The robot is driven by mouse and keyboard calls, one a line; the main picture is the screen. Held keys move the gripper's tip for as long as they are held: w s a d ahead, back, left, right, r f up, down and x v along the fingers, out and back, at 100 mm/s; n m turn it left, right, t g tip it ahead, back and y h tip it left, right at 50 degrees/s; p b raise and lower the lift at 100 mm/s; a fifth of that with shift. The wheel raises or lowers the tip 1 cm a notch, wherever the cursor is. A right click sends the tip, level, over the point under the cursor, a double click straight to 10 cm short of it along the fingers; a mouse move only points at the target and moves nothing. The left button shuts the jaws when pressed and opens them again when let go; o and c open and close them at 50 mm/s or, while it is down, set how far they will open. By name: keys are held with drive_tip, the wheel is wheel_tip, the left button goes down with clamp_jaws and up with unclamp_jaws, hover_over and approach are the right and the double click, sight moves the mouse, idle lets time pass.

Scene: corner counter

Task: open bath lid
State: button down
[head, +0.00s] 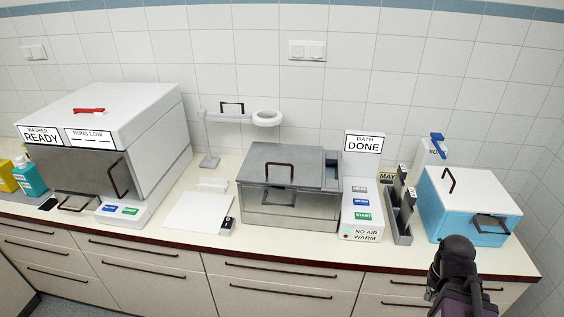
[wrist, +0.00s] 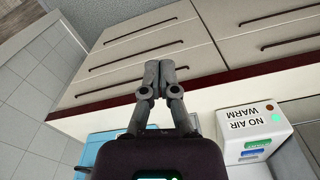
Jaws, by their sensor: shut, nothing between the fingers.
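The bath (head: 290,211) is a grey metal box on the counter, right of the middle in the head view. Its flat grey lid (head: 290,158) lies on top and looks shut, with a dark handle (head: 280,165) on it. A strip of the bath at its right end, beside the lid, shows blue. A sign reading "BATH DONE" (head: 364,143) stands over the white control panel (head: 361,195) to its right. My gripper (wrist: 158,65) is shut and empty in front of the counter's edge. It is well to the right of the bath; the bath is not visible in the wrist view.
A blue box with a white lid (head: 468,195) and a dark rack (head: 402,212) stand right of the panel. Left are a white washer (head: 160,115), a white sheet (head: 197,215) and a lamp-like stand (head: 209,140). Drawers with handles (head: 280,266) line the counter front.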

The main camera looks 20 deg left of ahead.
drive_tip(key=w+a+r+n+t+h+b, duration=0.1)
drive_tip(key=w+a+r+n+t+h, duration=0.15)
drive_tip(key=w+a+n+t, duration=0.55)
drive_tip(key=w+a+r+n+t+h+b, duration=0.1)
drive_tip(key=w+a+r+n, duration=0.2)
drive_tip(key=w+a+n, duration=0.65)
drive_tip(key=s+a+r+n+t+y, duration=0.2)
drive_tip(key=a+n, duration=0.5)
drive_tip(key=a, duration=0.4)
drive_tip(key=s+a+r+n+t+y, duration=0.2)
drive_tip(key=a+n, duration=0.5)
drive_tip(key=a, duration=0.4)
drive_tip(key=s+a+r+n+t+y, duration=0.2)
drive_tip(key=a+n, duration=0.5)
drive_tip(key=a, duration=0.4)
wheel_tip(320, 180, up, 2)
drive_tip(key=shift+s+n+t+y, duration=0.4)
drive_tip(key=shift+s+y, duration=0.15)
drive_tip(key=shift+y, duration=0.5)
drive_tip(key=shift+w+b, duration=0.15)
drive_tip(key=shift+b, duration=0.15)
